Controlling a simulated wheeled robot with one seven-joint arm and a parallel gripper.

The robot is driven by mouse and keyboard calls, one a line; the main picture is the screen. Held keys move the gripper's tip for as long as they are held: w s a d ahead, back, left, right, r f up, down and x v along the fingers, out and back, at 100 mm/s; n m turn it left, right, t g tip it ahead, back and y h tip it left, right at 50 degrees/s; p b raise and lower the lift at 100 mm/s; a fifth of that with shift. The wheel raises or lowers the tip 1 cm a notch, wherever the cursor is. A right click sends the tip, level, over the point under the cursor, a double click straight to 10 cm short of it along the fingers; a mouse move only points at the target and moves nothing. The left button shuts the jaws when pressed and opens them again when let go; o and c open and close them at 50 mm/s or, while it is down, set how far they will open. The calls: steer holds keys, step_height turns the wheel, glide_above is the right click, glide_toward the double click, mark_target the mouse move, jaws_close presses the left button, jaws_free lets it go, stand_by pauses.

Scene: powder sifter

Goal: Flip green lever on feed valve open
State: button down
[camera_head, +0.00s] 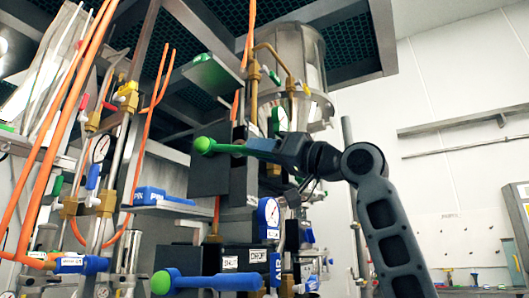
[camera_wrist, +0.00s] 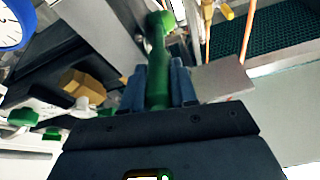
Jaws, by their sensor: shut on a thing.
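The green lever (camera_head: 228,149) juts out to the left from the valve area in the head view, with a round green knob (camera_head: 203,146) at its left end. My gripper (camera_head: 264,147) is at the lever's right part. In the wrist view the lever (camera_wrist: 158,92) runs between the two blue fingers of my gripper (camera_wrist: 158,80), which are shut on it. The lever's knob end shows beyond the fingertips. The valve body behind the lever is mostly hidden by my gripper and a dark plate.
A blue lever with a green ball (camera_head: 163,282) juts out below. A blue-rimmed gauge (camera_head: 269,214) and brass pipes (camera_head: 272,62) are close to my gripper. Orange hoses (camera_head: 60,140) fill the left. The white wall (camera_head: 450,80) side at right is more open.

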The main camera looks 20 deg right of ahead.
steer(key=shift+w+a+f+t+y+b, duration=0.1)
steer(key=shift+w+f+t+y+b, duration=0.15)
steer(key=shift+f+b, duration=0.25)
steer(key=shift+w+a+f+t+y+b, duration=0.1)
steer(key=shift+f+t+y+b, duration=0.05)
steer(key=shift+f+t+b, duration=0.3)
steer(key=shift+w+a+f+t+y+b, duration=0.1)
steer(key=shift+f+t+y+b, duration=0.1)
steer(key=shift+f+b, duration=0.35)
steer(key=shift+f, duration=0.1)
steer(key=c, duration=0.9)
jaws_free()
steer(key=shift+b+v, duration=0.5)
steer(key=shift+v, duration=3.4)
